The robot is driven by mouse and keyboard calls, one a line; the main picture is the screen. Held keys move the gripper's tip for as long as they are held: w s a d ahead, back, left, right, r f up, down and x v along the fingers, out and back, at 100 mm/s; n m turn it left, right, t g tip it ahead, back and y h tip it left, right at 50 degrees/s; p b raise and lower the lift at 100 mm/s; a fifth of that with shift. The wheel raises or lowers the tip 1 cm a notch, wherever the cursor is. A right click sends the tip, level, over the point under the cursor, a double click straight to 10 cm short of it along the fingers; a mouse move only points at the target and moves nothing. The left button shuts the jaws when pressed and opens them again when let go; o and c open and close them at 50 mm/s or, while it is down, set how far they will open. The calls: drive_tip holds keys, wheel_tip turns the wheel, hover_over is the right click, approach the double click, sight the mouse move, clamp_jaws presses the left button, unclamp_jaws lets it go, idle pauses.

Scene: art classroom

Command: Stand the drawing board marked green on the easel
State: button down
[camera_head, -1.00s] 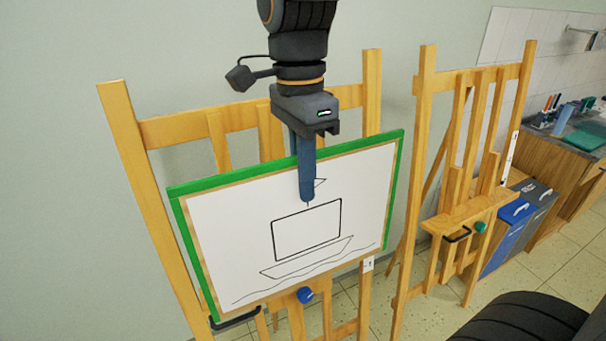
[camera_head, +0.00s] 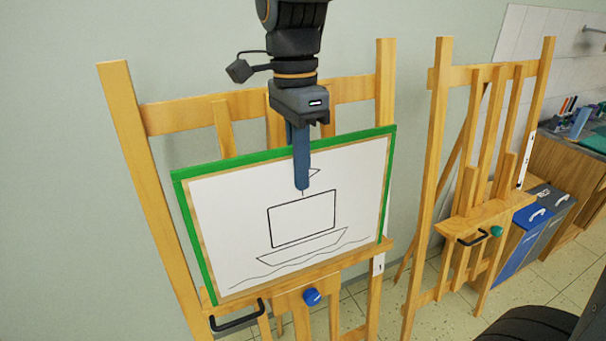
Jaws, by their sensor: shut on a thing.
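The drawing board (camera_head: 240,225) has a green edge on its top and sides and a white sheet with a line drawing of a sailboat. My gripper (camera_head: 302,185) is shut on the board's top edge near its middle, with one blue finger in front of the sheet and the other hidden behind. The easel (camera_head: 122,120) is wooden and stands behind the board. The board's lower edge is at the easel's ledge (camera_head: 345,264) and seems to rest on it. The board looks slightly tilted in the picture.
A second wooden easel (camera_head: 440,130) stands empty to the right. A blue knob (camera_head: 312,297) and a black handle (camera_head: 238,315) are at the near easel's ledge. Blue and grey bins (camera_head: 525,230) and a counter (camera_head: 572,160) are farther right.

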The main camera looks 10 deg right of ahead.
drive_tip(key=shift+w+a+f+b, duration=0.2)
drive_tip(key=shift+w+f+b, duration=0.15)
drive_tip(key=shift+w+b, duration=0.3)
drive_tip(key=shift+w+a+f+b, duration=0.25)
drive_tip(key=shift+w+f+b, duration=0.15)
drive_tip(key=shift+w, duration=0.35)
drive_tip(key=shift+w+a+f+b, duration=0.2)
drive_tip(key=shift+w+f+b, duration=0.15)
drive_tip(key=shift+w+b, duration=0.3)
drive_tip(key=shift+w+f, duration=0.1)
drive_tip(key=shift+f, duration=1)
drive_tip(key=c, duration=1.8)
unclamp_jaws()
drive_tip(key=shift+c, duration=0.2)
drive_tip(key=shift+o, duration=0.4)
drive_tip(key=o, duration=0.3)
drive_tip(key=shift+r, duration=0.1)
